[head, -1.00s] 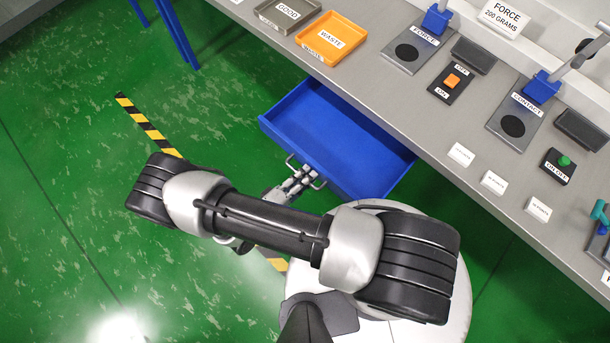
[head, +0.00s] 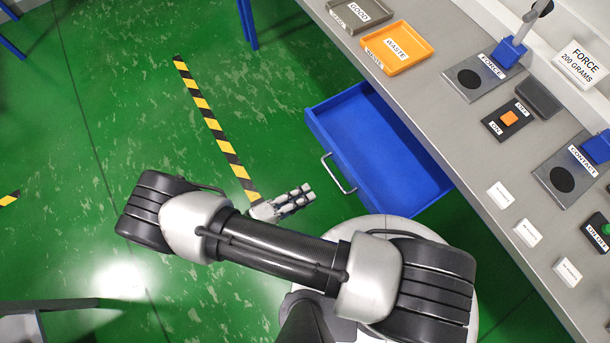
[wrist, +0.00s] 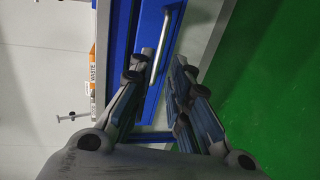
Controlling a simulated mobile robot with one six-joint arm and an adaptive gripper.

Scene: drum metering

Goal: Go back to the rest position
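My gripper (head: 308,192) is in front of the open blue drawer (head: 432,178), a short way left of its metal handle (head: 338,173) and apart from it in the head view. In the wrist view the two fingers (wrist: 160,72) stand apart with a gap between them and nothing held. The handle (wrist: 165,45) and the blue drawer front (wrist: 148,30) show beyond the fingertips. The drawer is pulled out from under the bench and looks empty inside.
The grey bench (head: 455,128) carries an orange WASTE tray (head: 425,62), a grey GOOD tray (head: 335,10), the FORCE station (head: 470,78) and a switch with an orange button (head: 509,118). Open green floor (head: 120,110) lies left, with a striped line (head: 210,122).

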